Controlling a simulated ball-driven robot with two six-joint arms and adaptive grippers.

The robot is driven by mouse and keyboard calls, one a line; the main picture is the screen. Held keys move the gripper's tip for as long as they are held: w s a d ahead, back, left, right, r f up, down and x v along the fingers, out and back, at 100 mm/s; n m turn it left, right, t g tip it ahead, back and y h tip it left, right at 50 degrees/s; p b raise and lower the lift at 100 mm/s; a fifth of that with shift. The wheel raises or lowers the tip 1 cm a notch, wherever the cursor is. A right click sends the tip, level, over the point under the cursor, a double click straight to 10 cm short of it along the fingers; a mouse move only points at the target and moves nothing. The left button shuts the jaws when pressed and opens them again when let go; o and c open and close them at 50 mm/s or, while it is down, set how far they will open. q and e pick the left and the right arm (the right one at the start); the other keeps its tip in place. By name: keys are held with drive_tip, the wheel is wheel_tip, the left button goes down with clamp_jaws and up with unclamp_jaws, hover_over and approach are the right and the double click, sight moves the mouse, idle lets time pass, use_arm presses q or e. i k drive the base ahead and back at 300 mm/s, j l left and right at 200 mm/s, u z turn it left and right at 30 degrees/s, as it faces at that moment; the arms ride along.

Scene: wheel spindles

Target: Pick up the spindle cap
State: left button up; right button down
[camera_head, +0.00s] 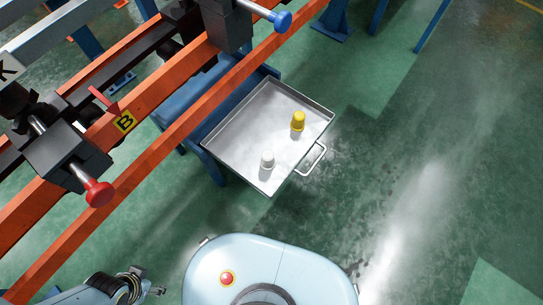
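A yellow cap-like piece (298,122) stands upright in the far right part of a metal tray (228,125). A smaller white cap-like piece (267,160) stands in the same tray, nearer to me. A red cap (98,193) sits on the end of a spindle at the left, and a blue cap (283,20) sits on a spindle at the top. My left gripper (157,291) is at the bottom left edge, far from the tray and all the caps. It is small and partly cut off, so its finger opening is unclear. My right gripper is out of view.
Orange rails (160,128) with a yellow "B" label (124,121) cross the upper left, holding dark spindle blocks. The tray rests on a blue stand (213,168) and has a handle (316,160) at its right. The green floor (420,170) is clear at right.

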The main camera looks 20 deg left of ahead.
sight(267, 161)
drive_tip(key=k+l, duration=0.15)
drive_tip(key=k, duration=0.3)
drive_tip(key=u, duration=1.55)
